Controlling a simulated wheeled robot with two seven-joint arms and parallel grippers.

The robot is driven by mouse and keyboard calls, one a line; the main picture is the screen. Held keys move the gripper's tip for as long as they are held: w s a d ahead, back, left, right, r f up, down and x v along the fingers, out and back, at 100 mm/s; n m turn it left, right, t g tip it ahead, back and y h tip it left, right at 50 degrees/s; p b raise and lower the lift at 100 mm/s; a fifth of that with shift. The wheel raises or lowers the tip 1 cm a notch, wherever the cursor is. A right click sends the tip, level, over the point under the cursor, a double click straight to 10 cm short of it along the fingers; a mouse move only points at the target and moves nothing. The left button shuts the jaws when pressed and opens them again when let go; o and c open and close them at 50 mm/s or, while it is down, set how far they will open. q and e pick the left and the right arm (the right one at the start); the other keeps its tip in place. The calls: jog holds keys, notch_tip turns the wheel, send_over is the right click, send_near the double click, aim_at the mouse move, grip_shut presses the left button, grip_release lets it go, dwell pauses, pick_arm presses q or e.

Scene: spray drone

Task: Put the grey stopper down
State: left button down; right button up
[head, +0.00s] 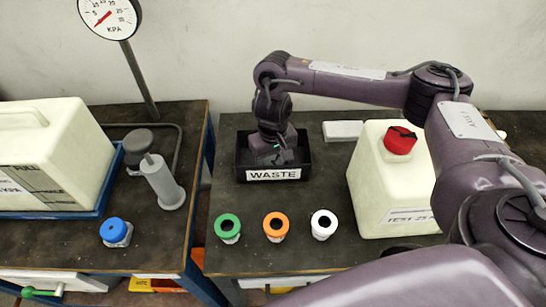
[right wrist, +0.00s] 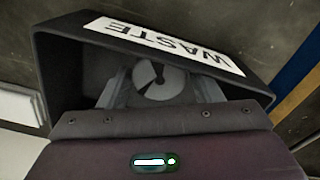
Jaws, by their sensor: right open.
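My right gripper (head: 270,158) reaches down into the black bin labelled WASTE (head: 242,175) on the right-hand table. In the right wrist view its two fingers (right wrist: 160,92) are apart inside the bin (right wrist: 258,92). A round grey stopper (right wrist: 178,82) with dark notches lies between and just beyond the fingertips, inside the bin. Whether a finger still touches it I cannot tell. In the head view the stopper is hidden by the gripper and the bin. My left gripper is not in view.
Green (head: 228,228), orange (head: 276,226) and white (head: 323,224) ringed caps stand in front of the bin. A cream jug with a red cap (head: 400,141) stands to the right. A gap separates the left table, with a pump (head: 161,182) and blue-capped jar (head: 115,232).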

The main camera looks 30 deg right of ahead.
aim_at(273, 162)
notch_tip(273, 162, up, 12)
jog(key=p, duration=0.4)
jog(key=shift+r, duration=0.2)
